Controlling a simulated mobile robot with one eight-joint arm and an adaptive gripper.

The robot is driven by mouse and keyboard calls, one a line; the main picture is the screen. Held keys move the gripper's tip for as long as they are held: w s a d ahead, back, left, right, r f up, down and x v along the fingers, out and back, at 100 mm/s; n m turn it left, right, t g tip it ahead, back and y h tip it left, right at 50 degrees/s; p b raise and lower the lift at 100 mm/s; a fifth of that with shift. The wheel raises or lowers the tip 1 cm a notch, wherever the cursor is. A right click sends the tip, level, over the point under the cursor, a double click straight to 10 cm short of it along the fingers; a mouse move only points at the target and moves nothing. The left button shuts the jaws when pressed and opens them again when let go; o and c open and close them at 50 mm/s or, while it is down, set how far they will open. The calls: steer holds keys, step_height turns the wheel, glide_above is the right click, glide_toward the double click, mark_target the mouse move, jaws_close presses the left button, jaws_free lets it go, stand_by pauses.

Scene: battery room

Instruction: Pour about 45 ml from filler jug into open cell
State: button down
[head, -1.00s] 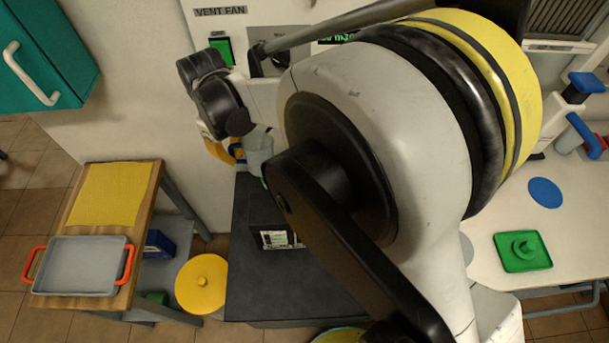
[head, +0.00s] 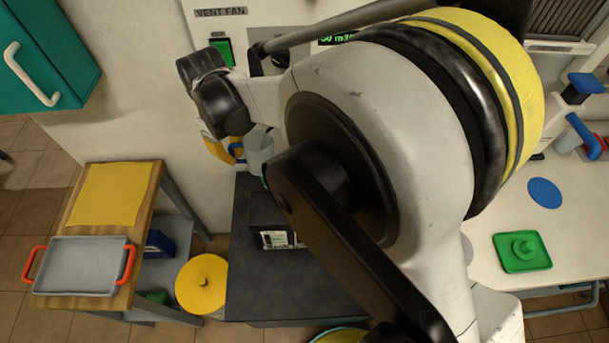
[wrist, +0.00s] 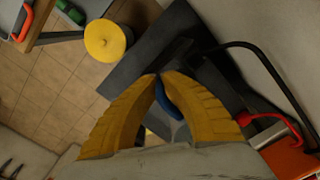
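My gripper (head: 228,152) is in the head view, left of my large arm joint. Its yellow fingers close around the blue handle of the filler jug (head: 261,148), a grey, cup-like vessel that looks roughly upright above the dark bench. In the wrist view, the gripper (wrist: 159,78) has its fingertips together, with the blue handle (wrist: 168,100) between them. A dark battery-like box (head: 265,212) with a pale label stands on the bench below the jug. My arm covers part of it. I cannot make out the open cell or the liquid level.
The dark bench (head: 265,290) has bare room at its front. A yellow round lid (head: 202,283) is to its left. A wooden cart holds a grey tray (head: 80,268). A white table at right carries a green lidded piece (head: 522,252). An orange box (wrist: 290,158) is close at right in the wrist view.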

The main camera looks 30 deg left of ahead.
steer(key=shift+r+p, duration=1.3)
steer(key=shift+r, duration=1.1)
